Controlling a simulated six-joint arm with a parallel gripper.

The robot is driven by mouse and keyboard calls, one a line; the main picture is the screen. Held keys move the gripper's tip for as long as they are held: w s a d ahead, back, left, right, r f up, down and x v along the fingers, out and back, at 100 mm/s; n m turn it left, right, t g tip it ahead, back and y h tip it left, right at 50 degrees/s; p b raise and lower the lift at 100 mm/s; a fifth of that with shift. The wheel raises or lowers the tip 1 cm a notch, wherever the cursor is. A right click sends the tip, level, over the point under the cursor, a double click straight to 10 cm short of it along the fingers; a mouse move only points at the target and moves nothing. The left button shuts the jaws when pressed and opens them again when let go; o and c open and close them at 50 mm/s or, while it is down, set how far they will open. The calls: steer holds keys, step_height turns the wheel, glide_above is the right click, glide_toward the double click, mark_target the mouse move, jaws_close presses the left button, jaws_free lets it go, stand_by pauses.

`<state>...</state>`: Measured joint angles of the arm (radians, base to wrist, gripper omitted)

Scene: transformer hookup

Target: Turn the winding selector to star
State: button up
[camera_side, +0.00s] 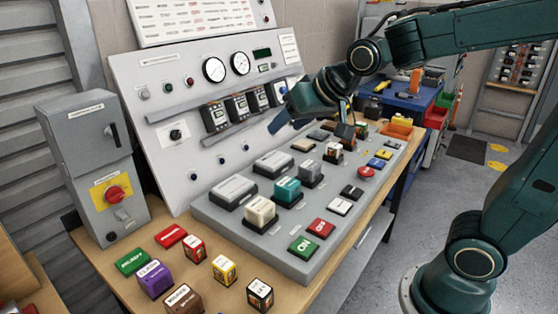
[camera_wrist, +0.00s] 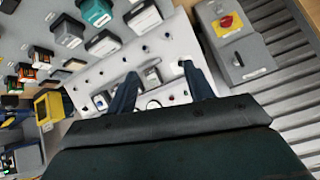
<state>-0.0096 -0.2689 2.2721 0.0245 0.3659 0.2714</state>
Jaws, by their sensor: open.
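A black rotary knob on a white plate (camera_side: 176,132), which appears to be the winding selector, sits on the left part of the upright grey panel. Its markings are too small to read, so I cannot tell its setting. My gripper (camera_wrist: 160,86) is open and empty. In the side view my gripper (camera_side: 290,117) is in front of the panel, right of the knob and apart from it. One finger is clear there; the other is hard to make out.
A sloped console (camera_side: 225,212) with several coloured blocks and buttons lies below the panel. Meter modules (camera_side: 237,106) sit on a rail above it. A grey box (camera_side: 95,155) with a red rotary switch (camera_side: 114,193) stands at the left. Loose labelled blocks lie on the front wooden bench.

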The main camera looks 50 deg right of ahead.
steer(key=w+f+m+t, duration=0.3)
steer(key=w, duration=1.2)
steer(key=m+t, duration=0.2)
steer(key=t, duration=0.1)
glide_toward(179, 135)
steer(key=v, duration=0.4)
steer(key=shift+s+a+r, duration=0.1)
steer(key=shift+a+r, duration=0.05)
steer(key=shift+r, duration=0.1)
steer(key=shift+x, duration=6.85)
steer(key=shift+f, duration=0.2)
steer(key=shift+c, duration=0.4)
steer(key=c, duration=0.9)
